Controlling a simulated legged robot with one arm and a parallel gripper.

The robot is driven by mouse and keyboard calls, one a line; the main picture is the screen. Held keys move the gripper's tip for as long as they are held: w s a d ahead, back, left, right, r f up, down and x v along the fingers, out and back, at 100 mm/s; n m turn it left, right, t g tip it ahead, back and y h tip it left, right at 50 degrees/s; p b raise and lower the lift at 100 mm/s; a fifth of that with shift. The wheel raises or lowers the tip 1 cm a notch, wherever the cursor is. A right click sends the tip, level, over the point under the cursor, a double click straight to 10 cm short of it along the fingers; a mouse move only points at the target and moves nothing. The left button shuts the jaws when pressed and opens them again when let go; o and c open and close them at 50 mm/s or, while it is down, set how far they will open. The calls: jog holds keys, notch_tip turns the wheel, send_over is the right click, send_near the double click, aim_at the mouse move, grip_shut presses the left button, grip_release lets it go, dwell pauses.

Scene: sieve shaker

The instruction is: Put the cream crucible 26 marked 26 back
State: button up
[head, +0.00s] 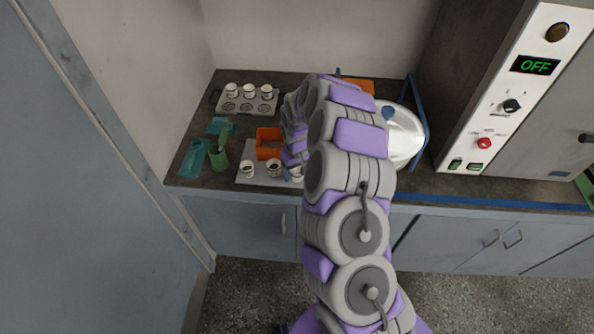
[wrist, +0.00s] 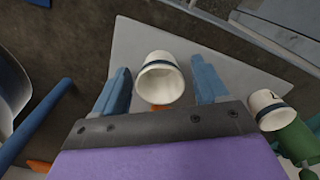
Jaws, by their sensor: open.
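In the wrist view, a cream crucible (wrist: 160,68) with a dark band stands on a light grey plate (wrist: 130,45). My gripper (wrist: 162,82) is open, with one blue finger on each side of this crucible; I cannot tell whether they touch it. No number is readable on it. In the head view, my gripper (head: 292,158) is low over the front plate (head: 258,181), partly hidden by my arm. Two crucibles (head: 248,169) (head: 274,168) show on that plate, and a third (head: 297,174) is partly hidden beside my gripper. Which one is marked 26 cannot be read.
A tray (head: 249,107) at the back left has several crucibles in its rear row and round openings in front. A white rounded vessel (head: 405,137) is right of my arm.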

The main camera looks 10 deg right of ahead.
jog(key=shift+r, duration=0.1)
notch_tip(320, 180, up, 12)
jog(key=f+p, duration=0.1)
jog(key=p, duration=0.2)
jog(key=s+a+r, duration=0.3)
jog(key=s+r, duration=0.5)
jog(key=r, duration=0.2)
jog(key=s+d+r, duration=0.1)
jog(key=s+r, duration=0.2)
jog(key=s, duration=0.8)
jog(key=s+d+r+m+g, duration=0.1)
jog(key=s+r, duration=0.1)
jog(key=s, duration=0.9)
jog(key=s+d+r+m, duration=0.1)
jog(key=s+r, duration=0.2)
jog(key=s, duration=0.9)
jog(key=shift+r+g, duration=0.3)
jog(key=shift+g, duration=0.1)
